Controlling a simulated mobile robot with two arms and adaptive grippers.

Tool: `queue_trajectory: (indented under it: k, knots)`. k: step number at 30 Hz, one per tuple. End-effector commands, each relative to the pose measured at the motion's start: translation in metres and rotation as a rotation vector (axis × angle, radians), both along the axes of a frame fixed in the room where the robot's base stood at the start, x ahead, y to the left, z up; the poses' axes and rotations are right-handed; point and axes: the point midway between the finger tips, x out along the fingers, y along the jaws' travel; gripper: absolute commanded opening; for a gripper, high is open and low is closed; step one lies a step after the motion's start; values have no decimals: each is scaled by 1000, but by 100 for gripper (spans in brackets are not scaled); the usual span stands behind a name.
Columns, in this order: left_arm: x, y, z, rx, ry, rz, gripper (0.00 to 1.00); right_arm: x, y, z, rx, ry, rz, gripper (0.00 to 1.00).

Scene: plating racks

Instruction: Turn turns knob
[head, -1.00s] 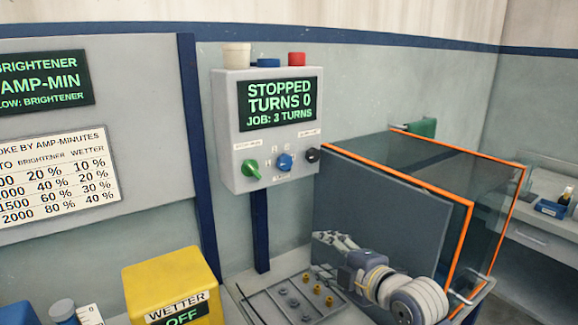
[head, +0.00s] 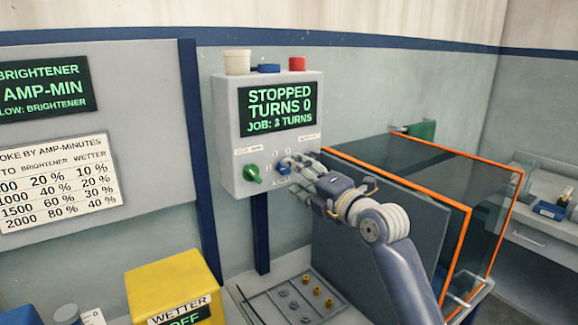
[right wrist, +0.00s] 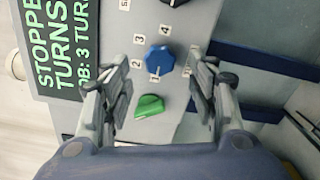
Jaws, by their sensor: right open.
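In the right wrist view the blue knob (right wrist: 160,60), ringed by numbers 1 to 4, lies ahead between the open fingers, with the green knob (right wrist: 149,107) nearer. A black knob (right wrist: 175,2) is partly cut off at the top. My right gripper (head: 296,166) is open in front of the box, partly covering the blue knob's area. Contact cannot be told. My left gripper is not in view.
A glass tank with orange edges (head: 398,180) stands right of the box, close to my right arm. A yellow WETTER box (head: 165,283) stands lower left. A tray with small pegs (head: 290,300) lies below. Cups and coloured buttons sit on top of the box.

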Motion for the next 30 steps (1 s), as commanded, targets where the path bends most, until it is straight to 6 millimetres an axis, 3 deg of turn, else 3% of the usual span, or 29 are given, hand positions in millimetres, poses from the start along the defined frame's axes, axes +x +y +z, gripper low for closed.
queue_trajectory:
  k: [9,23,24,30]
  knots:
    - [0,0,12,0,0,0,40,30,20,1,2,2,0,54]
    - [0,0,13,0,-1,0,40,38,25,0,1,0,-1,54]
    - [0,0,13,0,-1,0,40,38,25,0,1,0,-1,51]
    - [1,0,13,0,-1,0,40,38,25,0,1,0,-1,9]
